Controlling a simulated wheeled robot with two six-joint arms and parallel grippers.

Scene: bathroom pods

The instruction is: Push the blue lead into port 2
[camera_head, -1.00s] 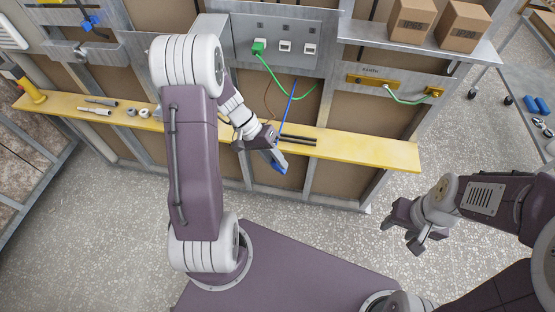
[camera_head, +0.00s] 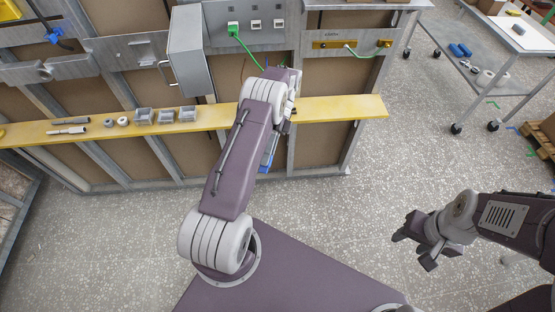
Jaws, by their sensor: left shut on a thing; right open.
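The grey port panel (camera_head: 270,40) stands at the back with three sockets in a row. The left socket holds a green plug (camera_head: 233,27); the middle socket (camera_head: 256,24) and the right socket (camera_head: 279,23) look empty. My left gripper lies below the panel, near the yellow shelf, mostly hidden behind my own arm, so its jaws and grip are hard to see. A blue piece (camera_head: 269,152), seemingly part of the blue lead, shows beside my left arm below the shelf edge; the rest is hidden. My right gripper (camera_head: 414,250) is open and empty over the floor at right.
The yellow shelf (camera_head: 345,109) runs below the panel, with grey trays (camera_head: 166,116) and small fittings on its left. A green cable (camera_head: 247,50) hangs from the green plug. A grey box with a handle (camera_head: 186,55) juts out left of the panel.

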